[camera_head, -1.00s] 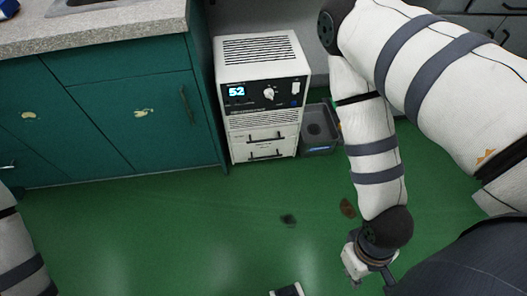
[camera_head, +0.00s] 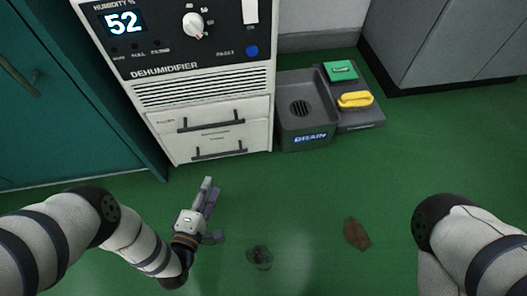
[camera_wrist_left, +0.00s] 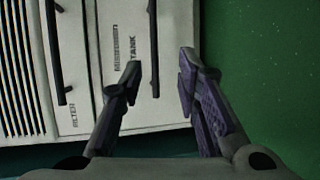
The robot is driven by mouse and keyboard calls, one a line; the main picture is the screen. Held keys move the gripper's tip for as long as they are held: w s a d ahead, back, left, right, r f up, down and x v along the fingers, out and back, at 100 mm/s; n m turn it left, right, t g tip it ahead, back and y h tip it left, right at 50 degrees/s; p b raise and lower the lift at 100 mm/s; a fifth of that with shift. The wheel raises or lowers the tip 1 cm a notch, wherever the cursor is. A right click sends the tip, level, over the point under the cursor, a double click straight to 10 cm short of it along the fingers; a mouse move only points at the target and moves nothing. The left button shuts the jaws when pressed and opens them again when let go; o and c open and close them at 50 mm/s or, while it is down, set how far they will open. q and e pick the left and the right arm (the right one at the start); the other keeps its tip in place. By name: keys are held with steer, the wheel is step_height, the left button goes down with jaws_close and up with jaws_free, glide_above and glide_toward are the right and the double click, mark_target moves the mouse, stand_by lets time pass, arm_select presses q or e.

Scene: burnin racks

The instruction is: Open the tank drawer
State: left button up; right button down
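The white dehumidifier (camera_head: 205,92) stands on the floor at the back. Its lower front is the tank drawer (camera_head: 185,154), which looks closed flush, with a dark bar handle (camera_head: 220,153). In the left wrist view the drawer carries the word TANK, and its handle (camera_wrist_left: 154,45) appears between my two fingertips. My left gripper (camera_head: 209,190) is open and empty, low in front of the drawer; I see no contact with the handle. My right arm (camera_head: 465,240) shows at the lower right, with its gripper out of view.
A filter drawer with its own handle (camera_head: 210,125) sits directly above. A grey drain basin (camera_head: 306,108) and a tray holding a green block (camera_head: 340,71) and a yellow item (camera_head: 355,99) stand to the right. Green cabinets are left. Dark and brown floor stains lie in front.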

mark_target(221, 154)
arm_select(q)
steer(key=b+x, duration=0.1)
steer(key=x, duration=0.3)
steer(key=b+x, duration=0.2)
steer(key=x, duration=0.2)
steer(key=r+b+x, duration=0.1)
steer(key=b+x, duration=0.1)
steer(key=x, duration=0.2)
steer(key=shift+w+a+f, duration=0.1)
steer(key=shift+w, duration=0.35)
jaws_close()
